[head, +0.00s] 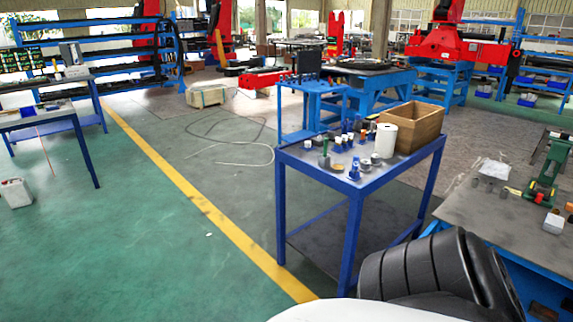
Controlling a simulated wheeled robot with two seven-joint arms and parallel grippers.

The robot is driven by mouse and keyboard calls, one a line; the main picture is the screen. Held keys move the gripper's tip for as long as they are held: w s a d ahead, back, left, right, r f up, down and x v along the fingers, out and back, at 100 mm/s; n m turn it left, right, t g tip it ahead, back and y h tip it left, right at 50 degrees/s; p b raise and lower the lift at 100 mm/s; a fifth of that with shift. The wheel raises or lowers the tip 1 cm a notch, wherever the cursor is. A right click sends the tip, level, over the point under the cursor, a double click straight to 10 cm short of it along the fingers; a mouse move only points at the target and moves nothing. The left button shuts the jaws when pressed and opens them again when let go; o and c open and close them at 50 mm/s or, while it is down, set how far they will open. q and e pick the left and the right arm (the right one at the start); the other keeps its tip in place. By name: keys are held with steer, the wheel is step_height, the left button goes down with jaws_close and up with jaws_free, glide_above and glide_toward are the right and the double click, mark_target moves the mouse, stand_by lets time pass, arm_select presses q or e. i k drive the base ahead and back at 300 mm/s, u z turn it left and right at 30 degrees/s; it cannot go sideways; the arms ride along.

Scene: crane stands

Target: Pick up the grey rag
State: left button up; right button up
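I cannot make out a grey rag for certain in the head view. A pale flat sheet (495,169) lies on the grey-topped workbench (466,206) at the right; I cannot tell whether it is cloth or paper. Neither of my grippers shows in this view.
A blue metal table (375,190) stands right of centre, holding a wooden box (412,124), a white roll (385,140) and several small bottles and parts. Another blue table (50,119) stands at the left. Green floor with a yellow line (180,178) is clear between them.

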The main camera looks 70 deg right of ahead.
mark_target(553, 224)
steer(key=z, duration=4.35)
steer(key=i, duration=1.3)
